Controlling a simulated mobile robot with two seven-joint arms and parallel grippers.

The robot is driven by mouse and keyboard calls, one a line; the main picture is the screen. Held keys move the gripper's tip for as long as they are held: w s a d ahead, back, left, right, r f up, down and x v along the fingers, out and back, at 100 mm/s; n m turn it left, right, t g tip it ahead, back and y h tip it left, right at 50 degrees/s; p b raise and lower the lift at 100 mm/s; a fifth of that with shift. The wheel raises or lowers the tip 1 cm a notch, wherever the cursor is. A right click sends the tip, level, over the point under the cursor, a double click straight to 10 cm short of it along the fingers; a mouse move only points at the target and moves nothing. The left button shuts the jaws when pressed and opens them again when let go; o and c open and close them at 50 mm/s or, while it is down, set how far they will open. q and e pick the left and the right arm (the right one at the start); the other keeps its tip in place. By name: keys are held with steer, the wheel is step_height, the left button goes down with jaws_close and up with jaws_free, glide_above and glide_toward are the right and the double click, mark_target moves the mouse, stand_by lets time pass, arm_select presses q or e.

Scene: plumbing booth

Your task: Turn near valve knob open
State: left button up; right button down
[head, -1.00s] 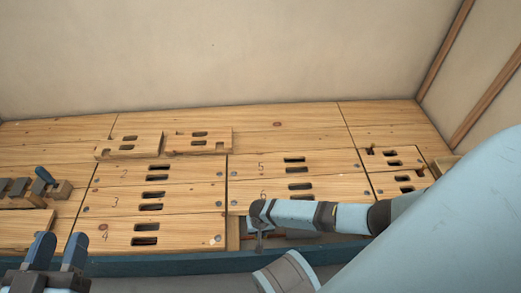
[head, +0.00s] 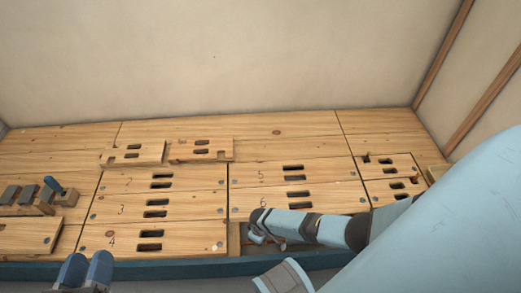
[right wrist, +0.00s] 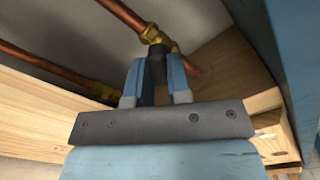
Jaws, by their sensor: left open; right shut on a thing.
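The near valve, a brass fitting (right wrist: 152,35) on copper pipe, shows in the right wrist view, with a dark knob (right wrist: 157,66) on it. My right gripper (right wrist: 155,76) has its two blue fingers on either side of this knob and is shut on it. In the head view my right arm reaches into an opening in the wooden floor at the front; its fingers and the valve are mostly hidden there. My left gripper (head: 86,268) is open and empty at the lower left, with only its blue fingers showing.
Numbered wooden panels (head: 190,181) with slots cover the floor. Two loose boards (head: 202,157) lie on top of them. A wooden rack with grey blocks (head: 30,210) stands at left. In the right wrist view, more copper pipe (right wrist: 60,75) and wooden edges (right wrist: 225,60) surround the valve.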

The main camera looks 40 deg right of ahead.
steer(key=n, duration=0.3)
steer(key=shift+n, duration=0.3)
steer(key=shift+w+n, duration=0.1)
steer(key=shift+n, duration=1.6)
steer(key=shift+a, duration=0.1)
steer(key=c, duration=1.1)
jaws_free()
steer(key=shift+o, duration=0.2)
arm_select(q)
step_height(320, 180, up, 8)
steer(key=t+p, duration=0.3)
steer(key=p, duration=0.3)
steer(key=shift+a+f+n+g+y+p, duration=0.15)
steer(key=shift+a+f+g+y+p, duration=0.2)
steer(key=shift+f, duration=0.45)
steer(key=shift+a+f+n+g+y+p, duration=0.1)
steer(key=shift+a+f+g+y+p, duration=0.2)
steer(key=shift+f, duration=0.55)
steer(key=shift+a+f+n+g+y+p, duration=0.15)
steer(key=shift+a+f+g+y+p, duration=0.2)
steer(key=shift+f, duration=0.45)
arm_select(e)
step_height(320, 180, up, 14)
